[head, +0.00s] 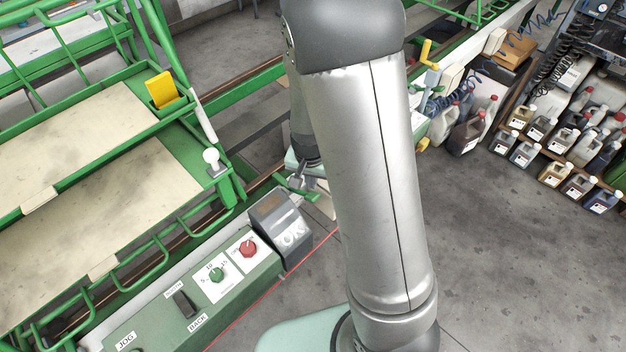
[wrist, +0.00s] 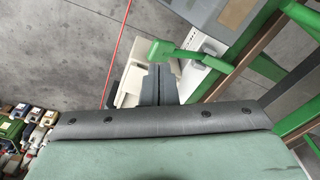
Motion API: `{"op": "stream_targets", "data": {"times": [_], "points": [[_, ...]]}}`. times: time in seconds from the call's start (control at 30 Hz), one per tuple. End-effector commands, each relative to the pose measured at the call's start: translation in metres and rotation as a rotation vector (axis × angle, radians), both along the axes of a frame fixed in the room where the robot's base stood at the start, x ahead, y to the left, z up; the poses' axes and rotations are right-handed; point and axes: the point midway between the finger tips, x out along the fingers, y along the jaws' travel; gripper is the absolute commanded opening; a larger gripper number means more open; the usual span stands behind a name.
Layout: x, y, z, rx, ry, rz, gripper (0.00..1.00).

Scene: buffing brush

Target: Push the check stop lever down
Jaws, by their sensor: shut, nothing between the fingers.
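The check stop lever appears to be the green lever (wrist: 190,59) in the wrist view, with a blocky end just beyond my fingertips. It also shows in the head view as a short green bar (head: 293,187) beside the control box, partly crowded by my gripper. My gripper (wrist: 160,70) is shut and empty, its two dark fingers together. The fingertips are close to the lever's blocky end; I cannot tell whether they touch it. In the head view my arm hides part of the area around the lever.
A green control panel (head: 150,318) with a red knob (head: 248,248) and a green knob (head: 216,273) stands left of my arm. A grey box (head: 277,226) is at its end. Green framework holds trays at left. Several bottles stand at far right; open floor lies between.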

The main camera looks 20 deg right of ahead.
Motion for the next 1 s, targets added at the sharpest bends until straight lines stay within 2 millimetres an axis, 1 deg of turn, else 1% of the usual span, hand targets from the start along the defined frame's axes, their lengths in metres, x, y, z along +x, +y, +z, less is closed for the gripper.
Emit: {"op": "stream_targets", "data": {"times": [0.03,0.07,0.57,0.77,1.0], "points": [[0.002,0.0,0.008,-0.004,-0.001,-0.007,0.0],[0.003,-0.001,0.009,-0.005,-0.003,-0.011,0.0],[0.006,-0.001,0.006,-0.008,-0.007,-0.02,0.0],[0.006,-0.002,-0.006,-0.009,-0.006,-0.02,0.0],[0.009,-0.003,-0.035,-0.008,-0.007,-0.019,0.0]]}}
